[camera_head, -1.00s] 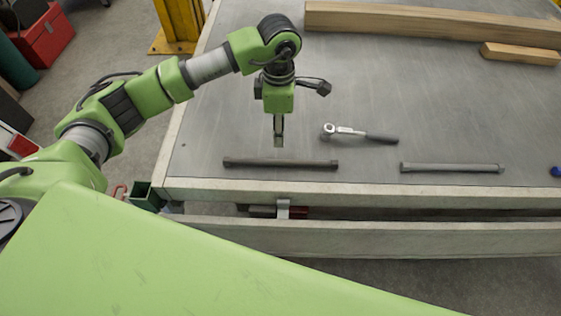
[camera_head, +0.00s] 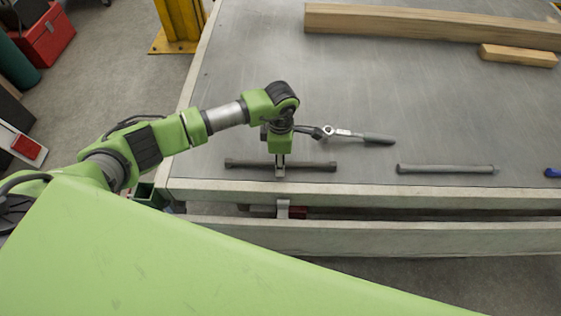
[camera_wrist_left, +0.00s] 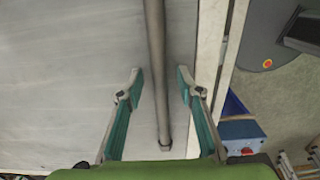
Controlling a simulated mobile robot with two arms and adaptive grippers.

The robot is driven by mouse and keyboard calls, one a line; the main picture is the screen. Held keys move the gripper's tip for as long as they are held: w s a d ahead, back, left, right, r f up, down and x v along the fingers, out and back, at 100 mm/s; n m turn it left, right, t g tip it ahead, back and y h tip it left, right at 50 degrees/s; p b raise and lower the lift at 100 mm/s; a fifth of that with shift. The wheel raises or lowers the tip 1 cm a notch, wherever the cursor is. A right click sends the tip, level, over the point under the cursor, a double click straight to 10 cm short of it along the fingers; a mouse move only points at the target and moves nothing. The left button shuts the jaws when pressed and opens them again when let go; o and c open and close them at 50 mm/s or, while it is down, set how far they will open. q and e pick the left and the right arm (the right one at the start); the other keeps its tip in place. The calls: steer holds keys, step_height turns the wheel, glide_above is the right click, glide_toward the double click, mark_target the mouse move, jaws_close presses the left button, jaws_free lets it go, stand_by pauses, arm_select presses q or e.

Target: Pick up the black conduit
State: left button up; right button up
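The black conduit (camera_head: 312,166) lies on the grey trailer deck (camera_head: 240,110), near its front edge and parallel to it. It also shows in the left wrist view (camera_wrist_left: 156,50), running lengthwise between the fingers. My left gripper (camera_head: 280,170) is down at the middle of the conduit. In the left wrist view my left gripper (camera_wrist_left: 159,76) is open, with one finger on each side of the conduit and visible gaps to it. My right gripper is not in view.
A ratchet wrench (camera_head: 360,136) lies just behind and right of my left gripper. A grey bar (camera_head: 446,169) lies farther right. Wooden beams (camera_head: 430,24) lie at the back. A blue object (camera_head: 553,172) sits at the right edge. The deck's front rail (camera_head: 400,190) runs close by.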

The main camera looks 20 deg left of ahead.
arm_select(q)
jaws_close()
stand_by(0.3)
